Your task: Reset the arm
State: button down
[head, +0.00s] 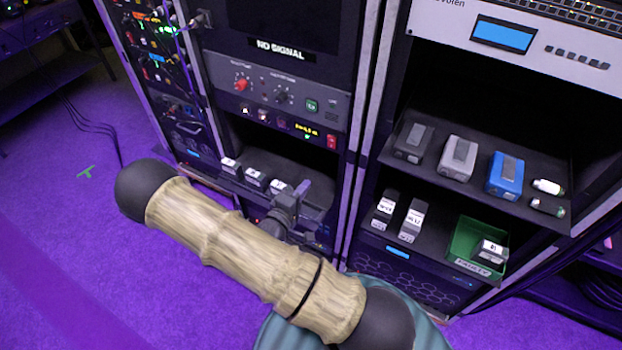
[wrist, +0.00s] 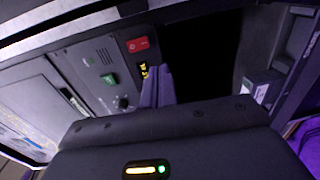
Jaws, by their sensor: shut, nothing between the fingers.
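My gripper (head: 303,192) is at the end of my bamboo-patterned arm, in front of the lower shelf of the left rack in the head view. In the wrist view its fingers (wrist: 158,86) are together, with nothing between them. They point toward the grey control panel (wrist: 95,78) with a red switch (wrist: 138,44) and a dark opening beside it. My arm stretches across the lower middle of the head view and hides part of the left rack's lower shelf.
Several labelled blocks (head: 254,179) sit on the left rack's low shelf, just left of my gripper. The right rack's shelf (head: 478,186) holds grey and blue devices. Below it stand two labelled blocks and a green bin (head: 463,240). Purple floor is open at left; cables (head: 92,122) hang there.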

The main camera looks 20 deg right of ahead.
jog(key=shift+s+a, duration=0.2)
jog(key=shift+a, duration=0.15)
jog(key=shift+f, duration=0.1)
jog(key=a+r+m+g+y, duration=0.45)
jog(key=a+m+y, duration=0.2)
jog(key=y, duration=0.55)
jog(key=s+d+r+g+y, duration=0.1)
jog(key=s+r+g, duration=0.2)
jog(key=s+r, duration=0.7)
jog(key=shift+s+d+r+m+y, duration=0.15)
jog(key=shift+s+m+y, duration=0.3)
jog(key=shift+s, duration=0.1)
